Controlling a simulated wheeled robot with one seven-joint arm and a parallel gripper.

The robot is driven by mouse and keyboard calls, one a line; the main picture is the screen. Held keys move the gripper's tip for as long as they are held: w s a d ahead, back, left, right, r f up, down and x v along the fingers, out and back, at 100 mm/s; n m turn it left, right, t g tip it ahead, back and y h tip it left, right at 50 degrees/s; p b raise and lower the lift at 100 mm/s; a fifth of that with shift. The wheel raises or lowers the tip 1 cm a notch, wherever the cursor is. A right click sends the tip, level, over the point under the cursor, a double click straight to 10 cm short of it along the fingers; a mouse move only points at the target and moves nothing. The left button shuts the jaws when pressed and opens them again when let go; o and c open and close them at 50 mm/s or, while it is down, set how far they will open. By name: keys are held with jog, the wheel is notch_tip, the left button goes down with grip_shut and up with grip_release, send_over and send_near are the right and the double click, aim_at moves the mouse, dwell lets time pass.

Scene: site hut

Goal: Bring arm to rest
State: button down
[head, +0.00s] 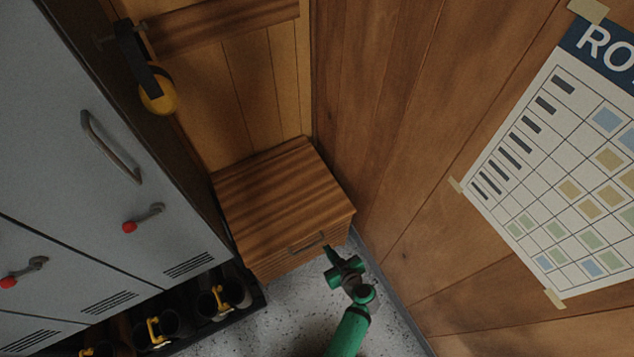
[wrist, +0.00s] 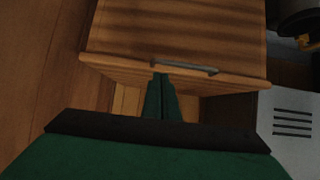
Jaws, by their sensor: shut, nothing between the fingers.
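My green arm reaches up from the lower middle of the head view. My gripper (head: 331,254) is in front of a small wooden cabinet (head: 276,192), near the right end of its handle (head: 308,243). In the wrist view my gripper (wrist: 160,78) shows as two green fingers closed together, with nothing between them. Their tips appear close to the grey handle (wrist: 184,67); I cannot tell whether they touch it. The cabinet front below the handle is partly hidden by my fingers in the wrist view.
Grey lockers (head: 70,130) with handles line the left, above a low rack of boots (head: 232,293). A wood-panelled wall (head: 420,130) with a rota chart (head: 560,165) stands at the right. Yellow ear defenders (head: 157,95) hang at the back. Speckled floor (head: 290,315) shows beside my arm.

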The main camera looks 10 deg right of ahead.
jog(key=shift+a, duration=0.15)
jog(key=s+a+r+m+h, duration=0.2)
jog(key=s+a+r, duration=0.1)
jog(key=s, duration=0.5)
jog(key=s+a+r+m+h, duration=0.1)
jog(key=s+a+r+h, duration=0.15)
jog(key=s, duration=0.55)
jog(key=s+a+r+t, duration=0.1)
jog(key=s+r, duration=0.2)
jog(key=r, duration=0.7)
jog(key=s+a+r+t, duration=0.1)
jog(key=s+r+t, duration=0.1)
jog(key=r, duration=0.8)
jog(key=s+a+r+m+t, duration=0.1)
jog(key=s+r, duration=0.2)
jog(key=r, duration=0.7)
jog(key=shift+s+a+r+t+y, duration=0.15)
jog(key=shift+s+a+t+y, duration=0.15)
jog(key=shift+s+y, duration=0.1)
